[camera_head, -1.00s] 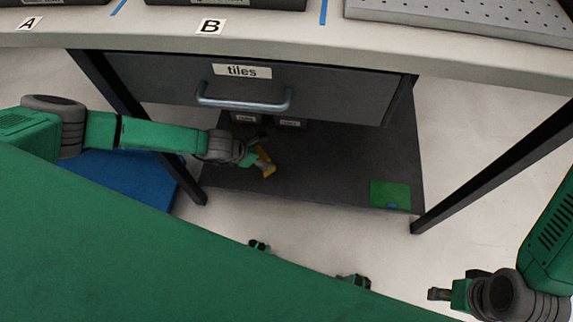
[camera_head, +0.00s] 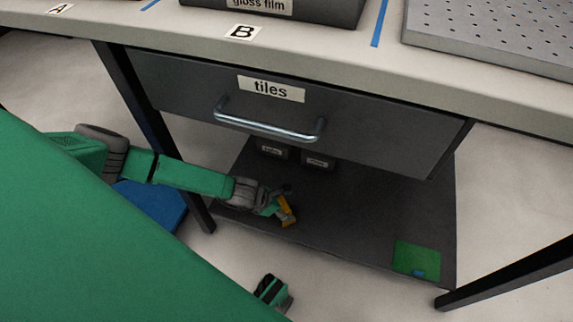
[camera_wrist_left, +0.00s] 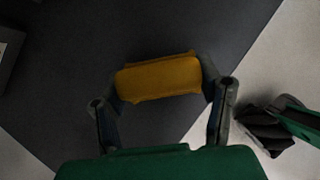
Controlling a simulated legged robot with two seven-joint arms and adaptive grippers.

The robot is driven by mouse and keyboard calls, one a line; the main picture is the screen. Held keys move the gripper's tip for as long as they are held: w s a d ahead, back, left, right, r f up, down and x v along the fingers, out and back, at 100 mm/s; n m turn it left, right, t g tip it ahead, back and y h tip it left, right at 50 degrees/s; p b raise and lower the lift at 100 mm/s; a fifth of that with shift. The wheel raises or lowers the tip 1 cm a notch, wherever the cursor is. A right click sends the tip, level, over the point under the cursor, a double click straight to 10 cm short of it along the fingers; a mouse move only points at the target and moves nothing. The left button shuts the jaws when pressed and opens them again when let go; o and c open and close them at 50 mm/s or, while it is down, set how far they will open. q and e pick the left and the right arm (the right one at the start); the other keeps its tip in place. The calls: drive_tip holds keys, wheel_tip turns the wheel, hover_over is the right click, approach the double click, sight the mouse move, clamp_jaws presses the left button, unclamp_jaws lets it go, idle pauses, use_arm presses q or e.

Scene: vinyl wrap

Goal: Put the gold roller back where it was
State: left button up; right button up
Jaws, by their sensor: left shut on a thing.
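The gold roller (camera_head: 287,212) is a small yellow-gold piece at the end of my left arm. My left gripper (camera_head: 280,205) is shut on it, over the dark lower shelf (camera_head: 360,215) below the drawer. In the left wrist view the gold roller (camera_wrist_left: 158,78) lies crosswise between the two fingers of my left gripper (camera_wrist_left: 160,88). I cannot tell whether the roller touches the shelf.
The grey drawer labelled tiles (camera_head: 300,110) is shut above the shelf. Two small labelled dark bins (camera_head: 317,160) stand at the shelf's back. A green pad (camera_head: 417,257) lies at its front right. A blue mat (camera_head: 150,203) is on the floor. The shelf's middle is clear.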

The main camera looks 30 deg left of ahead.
use_arm(q)
drive_tip(key=shift+s, duration=0.1)
drive_tip(key=shift+d, duration=0.1)
drive_tip(key=shift+f, duration=0.15)
drive_tip(key=shift+s+f, duration=0.2)
drive_tip(key=shift+f, duration=0.2)
drive_tip(key=shift+c, duration=0.4)
drive_tip(key=o, duration=1)
drive_tip(key=shift+s+f, duration=0.1)
drive_tip(key=shift+o, duration=1)
drive_tip(key=shift+f, duration=0.15)
